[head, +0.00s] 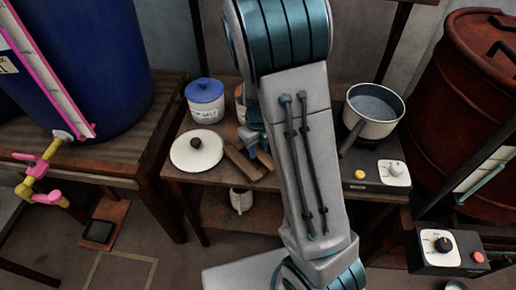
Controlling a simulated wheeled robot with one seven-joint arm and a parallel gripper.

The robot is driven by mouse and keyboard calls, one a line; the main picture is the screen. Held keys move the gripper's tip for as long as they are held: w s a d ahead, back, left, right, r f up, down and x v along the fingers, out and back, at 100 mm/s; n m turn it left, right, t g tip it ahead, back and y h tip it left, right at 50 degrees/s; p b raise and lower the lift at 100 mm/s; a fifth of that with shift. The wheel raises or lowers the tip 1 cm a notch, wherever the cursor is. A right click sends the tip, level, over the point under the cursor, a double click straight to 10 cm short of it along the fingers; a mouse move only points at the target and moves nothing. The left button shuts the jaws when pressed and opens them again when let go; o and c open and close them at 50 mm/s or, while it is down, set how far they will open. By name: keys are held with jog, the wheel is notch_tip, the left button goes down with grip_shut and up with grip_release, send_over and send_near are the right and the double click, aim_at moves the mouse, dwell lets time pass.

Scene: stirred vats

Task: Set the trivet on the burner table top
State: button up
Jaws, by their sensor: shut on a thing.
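A brown wooden piece, which looks like the trivet (243,163), shows at the table's front edge, left of my arm. My gripper (257,150) is small and partly hidden behind my own arm; it is shut on this wooden piece. I cannot tell whether the piece touches the table top or is just above it. The burner table top (221,175) is dark wood and runs behind my arm.
A white lid (196,152) with a black knob and a blue-lidded salt jar (206,107) stand left of the trivet. A mug (241,200) is on the lower shelf. A blue vat (85,60) is at left, a rusty red drum (460,90) at right.

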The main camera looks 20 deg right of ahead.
aim_at(258, 151)
jog(key=o, duration=1.1)
jog(key=shift+f, duration=0.1)
jog(key=shift+c, duration=0.2)
notch_tip(258, 151, up, 12)
jog(key=p, duration=0.3)
jog(key=s+r+n+t, duration=0.1)
jog(key=s+r+n, duration=0.3)
jog(key=s+n, duration=0.4)
jog(key=s+r+n+t, duration=0.1)
jog(key=s+r+n, duration=0.2)
jog(key=n, duration=2)
jog(key=shift+s+a+r, duration=0.25)
jog(key=shift+s+r, duration=0.15)
jog(key=shift+s, duration=2.45)
